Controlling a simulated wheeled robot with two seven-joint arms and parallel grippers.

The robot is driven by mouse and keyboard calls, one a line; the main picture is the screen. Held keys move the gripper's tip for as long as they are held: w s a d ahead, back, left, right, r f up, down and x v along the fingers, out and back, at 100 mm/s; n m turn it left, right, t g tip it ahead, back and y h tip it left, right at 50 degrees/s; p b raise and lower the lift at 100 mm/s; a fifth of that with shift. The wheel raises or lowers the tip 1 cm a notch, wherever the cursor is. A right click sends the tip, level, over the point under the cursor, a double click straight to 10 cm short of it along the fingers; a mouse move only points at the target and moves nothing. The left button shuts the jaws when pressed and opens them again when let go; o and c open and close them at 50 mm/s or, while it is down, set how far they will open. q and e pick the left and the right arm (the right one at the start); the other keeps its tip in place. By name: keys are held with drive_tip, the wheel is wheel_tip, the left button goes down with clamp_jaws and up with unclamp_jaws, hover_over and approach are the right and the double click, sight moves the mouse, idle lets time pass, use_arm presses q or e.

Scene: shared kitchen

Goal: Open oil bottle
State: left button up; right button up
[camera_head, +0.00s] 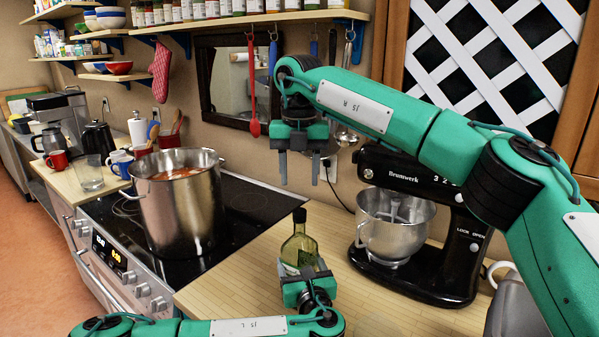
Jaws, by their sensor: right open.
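The oil bottle (299,246) is a green-yellow glass bottle with a dark cap (299,215), upright at the counter's front part. My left gripper (302,268) is low at the bottle, with its fingers on either side of the body. I cannot tell whether they press on it. The bottle's lower part is hidden behind this gripper, so I cannot tell if it touches the counter. My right gripper (299,172) is open and empty, pointing down above the bottle's cap, with a clear gap between.
A large steel pot (180,212) stands on the black stove (245,212) to the left. A black stand mixer (425,228) with a steel bowl (392,235) stands close on the right. Utensils, including a red spoon (254,100), hang behind. Bare wooden counter (240,268) lies left of the bottle.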

sight(300, 210)
drive_tip(key=m, duration=0.7)
drive_tip(key=shift+m, duration=0.4)
drive_tip(key=m, duration=0.8)
drive_tip(key=shift+f, duration=4)
